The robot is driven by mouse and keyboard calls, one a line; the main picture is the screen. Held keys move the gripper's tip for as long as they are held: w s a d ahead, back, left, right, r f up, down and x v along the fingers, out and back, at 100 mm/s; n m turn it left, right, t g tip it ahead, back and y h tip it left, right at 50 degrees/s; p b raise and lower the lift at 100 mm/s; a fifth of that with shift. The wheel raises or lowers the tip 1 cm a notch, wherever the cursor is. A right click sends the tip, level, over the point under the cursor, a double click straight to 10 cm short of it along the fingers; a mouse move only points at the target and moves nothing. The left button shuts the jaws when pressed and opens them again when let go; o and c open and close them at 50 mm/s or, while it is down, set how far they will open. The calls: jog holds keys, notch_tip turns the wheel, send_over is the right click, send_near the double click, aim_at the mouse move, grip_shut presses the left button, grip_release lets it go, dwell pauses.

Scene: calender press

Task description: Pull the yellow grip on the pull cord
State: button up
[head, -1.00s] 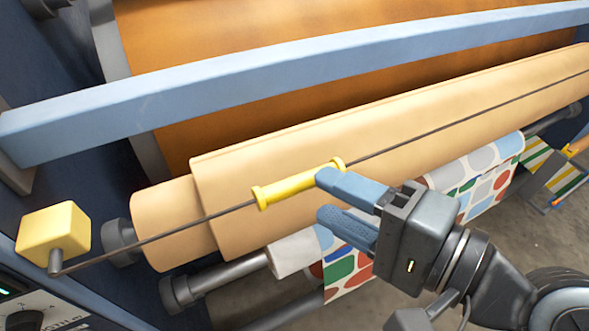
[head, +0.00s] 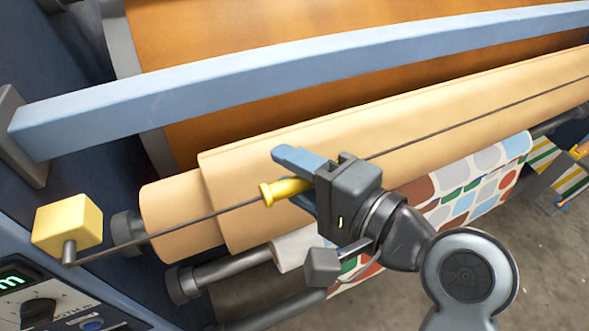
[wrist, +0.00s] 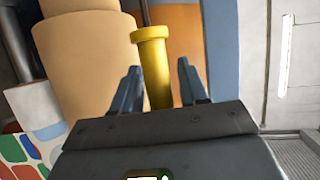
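The yellow grip (head: 283,189) is a flanged spool on the thin dark pull cord (head: 160,230). The cord runs slantwise in front of the beige roll. My gripper (head: 290,178) is at the grip's right part, with its blue fingers on either side of it. The gripper body hides the grip's right end in the head view. In the wrist view the yellow grip (wrist: 154,70) stands between the two fingers (wrist: 157,72), with a narrow gap visible on each side. The fingers are open around the grip.
The beige roll (head: 400,125) lies right behind the cord, under a blue crossbar (head: 250,85). A yellow box (head: 68,225) holds the cord's left end. Patterned fabric (head: 480,170) hangs below, and a control panel (head: 45,300) is at lower left.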

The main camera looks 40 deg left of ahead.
grip_shut()
jog(key=shift+d, duration=0.15)
jog(key=shift+s+d+p, duration=0.2)
jog(key=shift+s+d, duration=0.1)
jog(key=shift+d, duration=0.35)
jog(key=shift+s+d+p, duration=0.25)
jog(key=shift+d, duration=0.35)
jog(key=shift+s+d+p, duration=0.2)
jog(key=shift+s+d, duration=0.1)
jog(key=shift+d, duration=0.35)
jog(key=shift+o, duration=0.7)
grip_release()
jog(key=d+r+b, duration=0.1)
jog(key=d, duration=0.6)
jog(key=shift+d+r, duration=0.2)
jog(key=shift+d, duration=0.2)
jog(key=shift+f, duration=0.1)
